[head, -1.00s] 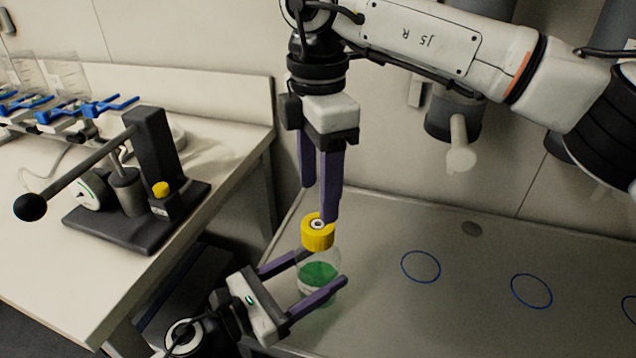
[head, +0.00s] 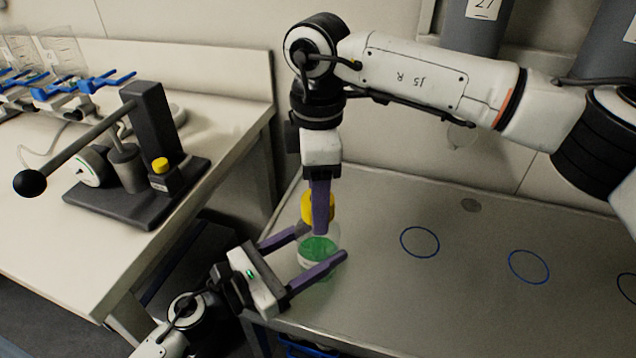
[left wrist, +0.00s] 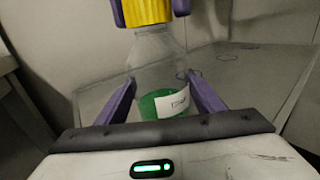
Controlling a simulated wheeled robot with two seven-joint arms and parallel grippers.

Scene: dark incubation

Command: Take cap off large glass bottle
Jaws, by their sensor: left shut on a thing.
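The large glass bottle (head: 304,259) is clear, with green liquid inside, and stands upright over the grey worktop's left end. It also shows in the left wrist view (left wrist: 158,62), with a white label. My left gripper (head: 317,242) is shut on the bottle's body, one finger on each side. The yellow cap (head: 309,207) is on the bottle's neck. My right gripper (head: 320,232) points down from above, its purple fingers on either side of the cap. In the left wrist view the fingers flank the cap (left wrist: 145,12) closely; whether they grip it is unclear.
Blue circles (head: 420,242) mark the bare grey worktop (head: 460,300) to the right. On the white bench (head: 50,220) at left stands a dark lever device (head: 150,200) with a small yellow-topped part. Glass vessels with blue clamps (head: 70,90) stand behind it.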

